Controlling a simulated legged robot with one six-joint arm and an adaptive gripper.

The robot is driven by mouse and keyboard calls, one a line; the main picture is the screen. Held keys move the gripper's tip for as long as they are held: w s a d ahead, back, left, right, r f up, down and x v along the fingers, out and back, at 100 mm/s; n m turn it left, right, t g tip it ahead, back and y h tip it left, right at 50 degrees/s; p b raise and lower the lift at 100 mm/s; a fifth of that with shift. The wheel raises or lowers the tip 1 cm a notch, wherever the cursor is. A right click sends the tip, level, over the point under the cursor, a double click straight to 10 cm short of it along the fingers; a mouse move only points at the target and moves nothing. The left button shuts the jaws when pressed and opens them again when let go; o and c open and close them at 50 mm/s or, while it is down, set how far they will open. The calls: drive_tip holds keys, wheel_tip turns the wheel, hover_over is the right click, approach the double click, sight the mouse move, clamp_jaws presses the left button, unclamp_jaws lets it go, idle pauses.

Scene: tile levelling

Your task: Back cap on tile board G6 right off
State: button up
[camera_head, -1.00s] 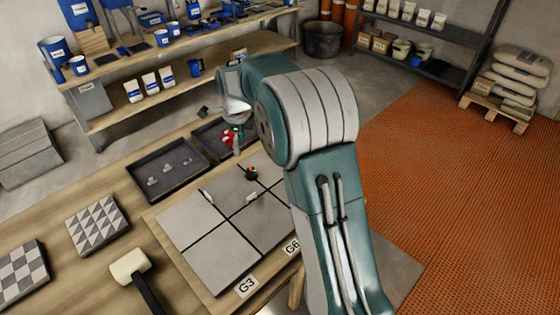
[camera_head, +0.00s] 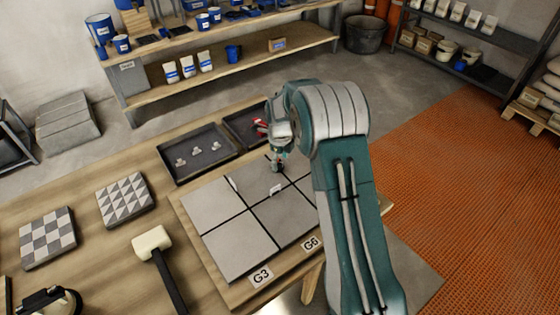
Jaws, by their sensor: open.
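The tile board (camera_head: 228,247) lies on the wooden table, with grey tiles split by dark joints. Label G3 (camera_head: 262,276) is at its front edge, and label G6 (camera_head: 310,244) is to the right of it. Two white clips stand in the joints, one at the left (camera_head: 234,184) and one nearer the middle (camera_head: 277,189). My gripper (camera_head: 276,165) points down over the back joint, at the place of the small dark cap. The fingers hide most of that cap, and contact cannot be told. My gripper is open. My arm hides the board's right side.
A dark tray (camera_head: 168,171) with several small pale pieces lies behind the board. A second dark tray (camera_head: 235,128) with red pieces is behind my gripper. A mallet (camera_head: 152,242) and two patterned tile samples lie at the left.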

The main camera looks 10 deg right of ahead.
drive_tip(key=shift+a+f, duration=0.25)
drive_tip(key=shift+a, duration=0.35)
drive_tip(key=shift+d, duration=0.3)
clamp_jaws()
drive_tip(key=shift+n, duration=0.3)
